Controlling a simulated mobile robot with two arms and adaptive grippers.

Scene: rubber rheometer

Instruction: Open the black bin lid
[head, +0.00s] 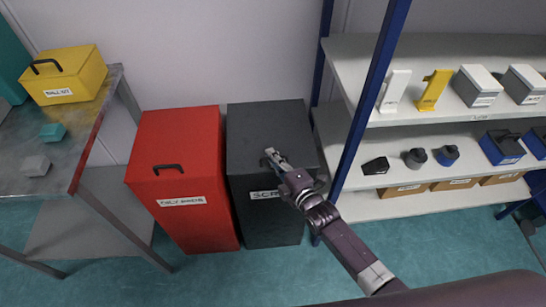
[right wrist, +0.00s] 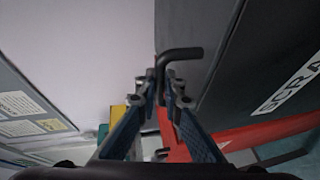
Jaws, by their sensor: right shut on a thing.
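The black bin (head: 265,220) stands against the wall, right of the red bin, with a white label partly hidden by my right arm. Its black lid (head: 265,125) lies flat on top and looks closed. My right gripper (head: 272,158) is at the lid's front part, at its handle. In the right wrist view the black bent handle (right wrist: 183,54) rises from between the fingertips of the right gripper (right wrist: 164,90), which is shut on it. My left gripper is not in view.
The red bin (head: 185,145) stands close on the left. A blue-framed shelf (head: 350,130) with boxes and small parts is close on the right. A metal table (head: 75,125) with a yellow box (head: 65,75) is far left. Teal floor (head: 205,275) is free in front.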

